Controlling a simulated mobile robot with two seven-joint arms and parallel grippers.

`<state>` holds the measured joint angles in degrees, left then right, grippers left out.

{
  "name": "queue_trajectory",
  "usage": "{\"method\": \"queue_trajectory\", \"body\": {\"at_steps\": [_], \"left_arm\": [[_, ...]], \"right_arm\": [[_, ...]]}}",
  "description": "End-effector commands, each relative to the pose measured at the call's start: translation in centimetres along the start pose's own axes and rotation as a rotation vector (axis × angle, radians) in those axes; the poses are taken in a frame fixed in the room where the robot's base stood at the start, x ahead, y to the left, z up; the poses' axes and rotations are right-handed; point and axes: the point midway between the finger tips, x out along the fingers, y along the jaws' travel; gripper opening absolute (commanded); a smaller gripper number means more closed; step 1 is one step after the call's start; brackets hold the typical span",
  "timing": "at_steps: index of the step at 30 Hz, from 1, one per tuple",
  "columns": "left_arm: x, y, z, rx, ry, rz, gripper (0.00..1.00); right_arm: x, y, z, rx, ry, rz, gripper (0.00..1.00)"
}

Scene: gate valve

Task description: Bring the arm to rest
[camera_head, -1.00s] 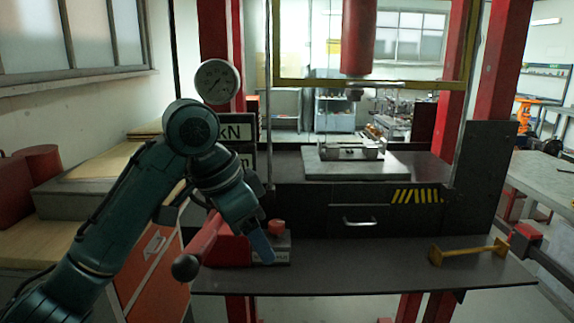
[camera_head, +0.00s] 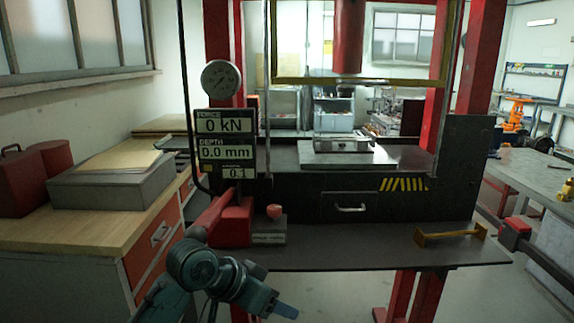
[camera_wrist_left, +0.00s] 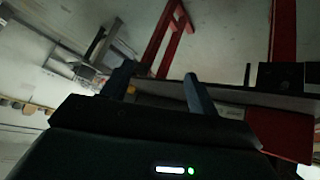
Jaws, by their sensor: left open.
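My left arm is low in the head view, in front of the press bench. My left gripper (camera_head: 280,308) is near the bottom edge, below and in front of the dark shelf (camera_head: 370,250), with no object seen in it. In the left wrist view its two blue fingers stand apart and empty (camera_wrist_left: 158,88), tilted against the room. My right gripper is not in view.
The red lever and pump block (camera_head: 232,222) stand on the shelf's left, close above my arm. A yellow handled piece (camera_head: 450,237) lies on its right. Displays (camera_head: 225,125) read 0 kN and 0.0 mm. A wooden-topped cabinet (camera_head: 90,235) stands left.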

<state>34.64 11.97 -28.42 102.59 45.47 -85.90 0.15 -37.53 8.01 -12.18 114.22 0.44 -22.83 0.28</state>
Motion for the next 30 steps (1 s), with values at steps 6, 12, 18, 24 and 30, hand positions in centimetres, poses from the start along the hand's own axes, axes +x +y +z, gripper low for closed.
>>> {"method": "queue_trajectory", "body": {"at_steps": [6, 12, 18, 24, 30], "left_arm": [[5.7, -1.6, 9.5, -0.199, 0.145, -0.102, 0.59], [7.3, -1.9, 19.4, -0.301, 0.231, -0.262, 0.59], [5.9, -0.5, 28.8, -0.31, 0.262, -0.423, 0.59], [4.0, 1.1, 33.6, -0.275, 0.267, -0.507, 0.59], [3.5, 1.4, 34.5, -0.261, 0.271, -0.523, 0.59]], "right_arm": [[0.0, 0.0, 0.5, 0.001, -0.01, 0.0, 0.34], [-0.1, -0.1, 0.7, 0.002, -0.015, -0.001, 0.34], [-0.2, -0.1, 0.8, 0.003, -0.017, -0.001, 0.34], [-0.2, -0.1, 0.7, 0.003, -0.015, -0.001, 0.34], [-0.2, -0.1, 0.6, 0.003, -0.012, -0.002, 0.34]]}}
